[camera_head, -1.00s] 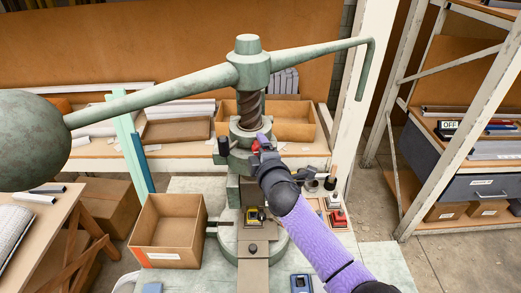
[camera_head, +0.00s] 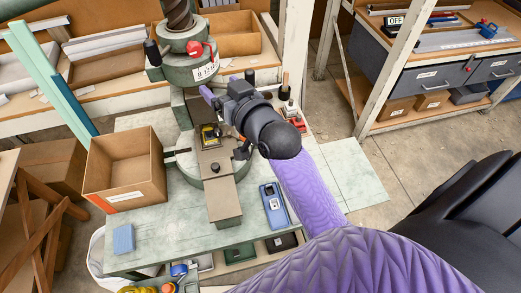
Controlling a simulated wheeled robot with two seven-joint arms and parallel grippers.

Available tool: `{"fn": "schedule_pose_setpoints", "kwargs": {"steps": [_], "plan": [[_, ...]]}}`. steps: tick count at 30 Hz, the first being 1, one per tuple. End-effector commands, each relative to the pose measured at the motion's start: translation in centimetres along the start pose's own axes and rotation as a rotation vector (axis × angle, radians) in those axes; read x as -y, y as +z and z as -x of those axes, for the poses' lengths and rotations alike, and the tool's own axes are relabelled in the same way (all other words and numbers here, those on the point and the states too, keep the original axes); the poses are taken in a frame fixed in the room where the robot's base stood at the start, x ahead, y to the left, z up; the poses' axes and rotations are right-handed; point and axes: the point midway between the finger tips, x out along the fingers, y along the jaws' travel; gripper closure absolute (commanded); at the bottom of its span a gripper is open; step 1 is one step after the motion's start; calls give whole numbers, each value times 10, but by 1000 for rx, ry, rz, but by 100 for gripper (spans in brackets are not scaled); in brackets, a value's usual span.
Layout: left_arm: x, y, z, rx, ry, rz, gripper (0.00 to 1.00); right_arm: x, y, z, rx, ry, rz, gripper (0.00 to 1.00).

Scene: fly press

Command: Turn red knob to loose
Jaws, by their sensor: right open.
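The red knob (camera_head: 195,48) sits on the front of the green press head (camera_head: 196,68), above a small white label. It is in plain view, with nothing in front of it. How far it is turned cannot be read. My right gripper (camera_head: 208,96) is below and to the right of the knob, apart from it. Its purple fingers are open and point up and left, past the press column, and seem empty. My left gripper is out of view.
An open cardboard box (camera_head: 125,172) stands left of the press on the pale green bench (camera_head: 180,235). A blue device (camera_head: 273,205) and a blue block (camera_head: 123,239) lie on the bench. A drawer cabinet (camera_head: 425,80) stands at the right behind a white post.

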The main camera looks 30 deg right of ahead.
Motion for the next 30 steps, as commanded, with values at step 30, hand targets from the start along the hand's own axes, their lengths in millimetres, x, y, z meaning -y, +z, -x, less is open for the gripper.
{"fn": "schedule_pose_setpoints", "kwargs": {"steps": [30], "plan": [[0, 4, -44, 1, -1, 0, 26, -8, 252, 121, 900, 35, 145, 20]]}}
